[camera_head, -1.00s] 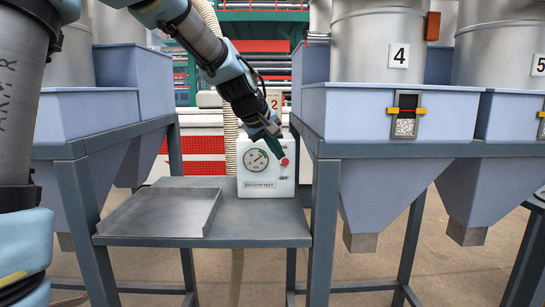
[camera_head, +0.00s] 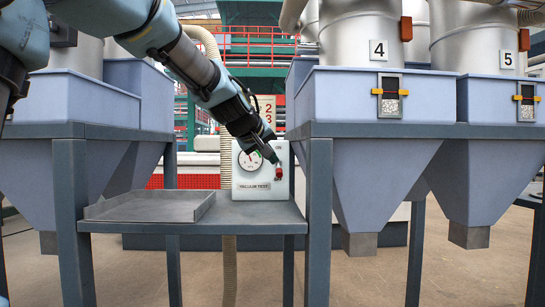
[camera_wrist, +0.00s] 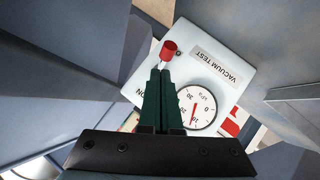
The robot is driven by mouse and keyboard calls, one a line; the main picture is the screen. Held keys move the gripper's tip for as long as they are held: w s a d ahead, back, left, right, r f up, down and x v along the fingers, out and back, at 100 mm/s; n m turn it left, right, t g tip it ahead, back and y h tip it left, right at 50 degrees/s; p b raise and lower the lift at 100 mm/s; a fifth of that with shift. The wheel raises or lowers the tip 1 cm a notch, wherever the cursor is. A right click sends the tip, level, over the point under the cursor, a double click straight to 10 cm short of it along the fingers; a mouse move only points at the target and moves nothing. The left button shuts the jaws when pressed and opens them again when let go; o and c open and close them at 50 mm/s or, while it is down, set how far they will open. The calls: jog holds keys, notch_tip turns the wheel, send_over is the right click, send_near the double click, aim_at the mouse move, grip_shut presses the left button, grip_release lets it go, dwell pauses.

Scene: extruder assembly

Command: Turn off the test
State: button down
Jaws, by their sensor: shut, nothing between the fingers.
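The white vacuum test box (camera_head: 262,190) stands on the grey table, with a round dial gauge (camera_head: 250,161) on its front. Its red-tipped switch lever (camera_head: 278,173) is at the right of the gauge. The lever's red tip (camera_wrist: 169,49) and silver stem also show in the wrist view, beside the "VACUUM TEST" label. My gripper (camera_head: 273,157) is shut and empty, at the lever. In the wrist view my gripper's fingertips (camera_wrist: 160,74) are at the stem, just below the red tip. I cannot tell whether they touch. The fingers partly hide the "ON" lettering.
A shallow metal tray (camera_head: 100,212) lies on the table (camera_head: 215,218) left of the box. Blue-grey hoppers on steel frames stand close on both sides, including hopper 4 (camera_head: 345,100).

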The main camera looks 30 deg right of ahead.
jog(key=shift+r, duration=0.2)
jog(key=shift+s+r+p, duration=0.1)
jog(key=shift+r+p, duration=0.55)
jog(key=shift+r, duration=0.05)
jog(key=shift+r, duration=0.1)
